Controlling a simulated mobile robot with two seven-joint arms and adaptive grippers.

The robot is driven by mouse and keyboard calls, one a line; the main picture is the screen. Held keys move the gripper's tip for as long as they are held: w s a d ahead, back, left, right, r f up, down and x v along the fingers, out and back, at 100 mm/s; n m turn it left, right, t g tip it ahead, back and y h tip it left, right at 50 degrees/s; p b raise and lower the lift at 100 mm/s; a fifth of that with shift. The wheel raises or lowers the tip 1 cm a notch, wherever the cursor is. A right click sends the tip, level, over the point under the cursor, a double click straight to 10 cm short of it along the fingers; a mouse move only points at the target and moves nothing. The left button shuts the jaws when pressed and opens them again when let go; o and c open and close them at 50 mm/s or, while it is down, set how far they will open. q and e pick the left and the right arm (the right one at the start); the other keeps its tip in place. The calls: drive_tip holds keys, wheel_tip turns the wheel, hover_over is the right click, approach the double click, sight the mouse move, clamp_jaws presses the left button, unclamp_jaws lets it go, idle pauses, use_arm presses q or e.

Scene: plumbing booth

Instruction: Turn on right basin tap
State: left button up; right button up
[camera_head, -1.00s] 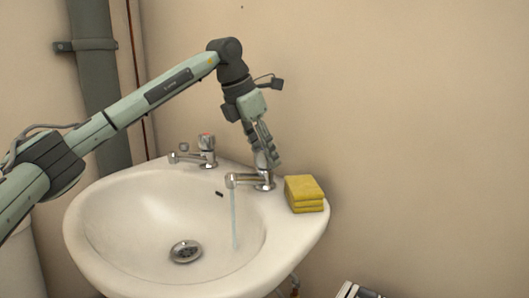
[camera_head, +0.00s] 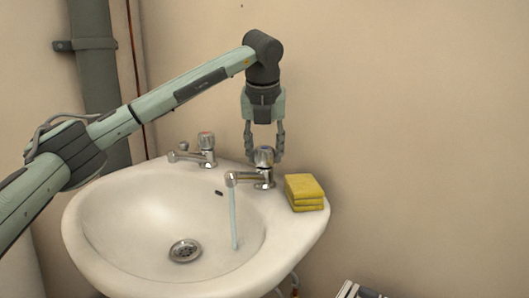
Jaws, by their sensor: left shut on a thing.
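The right basin tap (camera_head: 240,179) is chrome, with a round knob on top, and stands on the back rim of the white basin (camera_head: 90,215). A thin stream of water (camera_head: 234,215) runs from its spout into the bowl. My left gripper (camera_head: 264,157) points straight down over this tap. It is shut on the knob, with one finger on each side. The left basin tap (camera_head: 207,150), with a red mark on its knob, stands to the left and no water shows from it. My right gripper is not in view.
A stack of yellow sponges (camera_head: 304,192) sits on the basin rim just right of the right tap. The wall (camera_head: 420,120) is close behind. A grey vertical pipe (camera_head: 97,80) runs up the left side. The bowl is clear around its drain (camera_head: 185,250).

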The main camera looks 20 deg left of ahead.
use_arm(q)
drive_tip(key=n+y, duration=0.1)
drive_tip(key=n, duration=0.1)
drive_tip(key=shift+n, duration=0.4)
drive_tip(key=shift+d+n+g+y, duration=0.1)
drive_tip(key=shift+n+g+y, duration=0.25)
drive_tip(key=shift+n, duration=1.05)
drive_tip(key=shift+n+g+y, duration=0.35)
drive_tip(key=shift+n, duration=0.35)
drive_tip(key=shift+n+p, duration=0.3)
drive_tip(key=shift+p, duration=0.05)
drive_tip(key=shift+n+g+p, duration=0.3)
drive_tip(key=shift+n+g, duration=0.2)
drive_tip(key=shift+n, duration=0.5)
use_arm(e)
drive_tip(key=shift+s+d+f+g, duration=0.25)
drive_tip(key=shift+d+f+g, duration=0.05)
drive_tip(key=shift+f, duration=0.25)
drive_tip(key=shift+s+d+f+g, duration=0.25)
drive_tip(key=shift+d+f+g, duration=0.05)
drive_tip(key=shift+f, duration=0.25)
